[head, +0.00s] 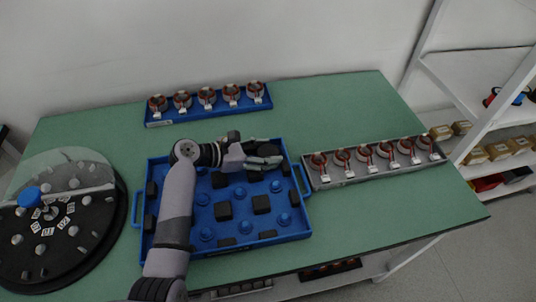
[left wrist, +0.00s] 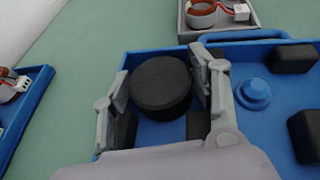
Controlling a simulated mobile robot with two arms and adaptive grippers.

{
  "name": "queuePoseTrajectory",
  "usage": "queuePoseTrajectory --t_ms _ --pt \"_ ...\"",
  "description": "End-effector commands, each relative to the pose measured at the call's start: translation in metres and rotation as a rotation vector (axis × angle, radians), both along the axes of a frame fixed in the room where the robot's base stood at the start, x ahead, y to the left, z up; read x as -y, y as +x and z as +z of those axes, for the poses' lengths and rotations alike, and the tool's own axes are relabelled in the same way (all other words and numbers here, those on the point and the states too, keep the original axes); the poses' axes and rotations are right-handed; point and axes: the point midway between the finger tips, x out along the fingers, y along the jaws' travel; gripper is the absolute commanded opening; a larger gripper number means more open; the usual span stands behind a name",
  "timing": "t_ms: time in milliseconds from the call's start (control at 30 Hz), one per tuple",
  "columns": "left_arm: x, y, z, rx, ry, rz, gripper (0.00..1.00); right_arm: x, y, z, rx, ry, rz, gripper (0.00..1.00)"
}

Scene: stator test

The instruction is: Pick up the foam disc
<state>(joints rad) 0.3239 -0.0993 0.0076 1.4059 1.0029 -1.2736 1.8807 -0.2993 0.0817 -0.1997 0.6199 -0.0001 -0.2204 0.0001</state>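The foam disc (left wrist: 160,84) is a thick black round piece in the left wrist view. It sits between the two fingers of my left gripper (left wrist: 162,86), with a finger against each side. My left gripper also shows in the head view (head: 264,156), over the back right part of the blue tray (head: 134,208). There the disc is mostly hidden by the fingers. The disc overlaps the tray's back area in the wrist view and appears to be above its floor. My right gripper is not in view.
The tray holds black blocks (head: 223,210) and blue pegs (head: 284,219). A blue rack of stators (head: 180,115) stands behind, a grey rack (head: 330,182) to the right. A round black turntable (head: 80,262) is at left. The green table (head: 380,230) is clear at front right.

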Motion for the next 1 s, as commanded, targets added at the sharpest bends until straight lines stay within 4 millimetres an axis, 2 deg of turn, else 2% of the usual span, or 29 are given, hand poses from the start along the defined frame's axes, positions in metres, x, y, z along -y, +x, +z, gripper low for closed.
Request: queuePoseTrajectory --t_ms 167,467,633,767,867,1000 --pt "-0.002 0.0 -0.003 -0.003 0.005 0.001 0.37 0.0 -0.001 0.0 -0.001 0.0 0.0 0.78" --pt "-0.002 -0.001 -0.004 -0.004 0.007 0.002 0.37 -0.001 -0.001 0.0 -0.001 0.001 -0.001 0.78" --pt "-0.002 0.0 0.004 -0.004 0.006 0.002 0.37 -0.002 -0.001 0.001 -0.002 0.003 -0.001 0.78" --pt "-0.002 0.0 0.021 0.0 0.004 0.001 0.37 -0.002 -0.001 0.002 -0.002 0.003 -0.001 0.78" --pt "-0.001 0.0 0.041 0.003 0.004 0.0 0.37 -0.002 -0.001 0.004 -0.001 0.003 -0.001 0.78" --pt "-0.001 0.001 0.079 0.008 0.002 0.001 0.37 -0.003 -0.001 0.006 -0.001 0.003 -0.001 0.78"
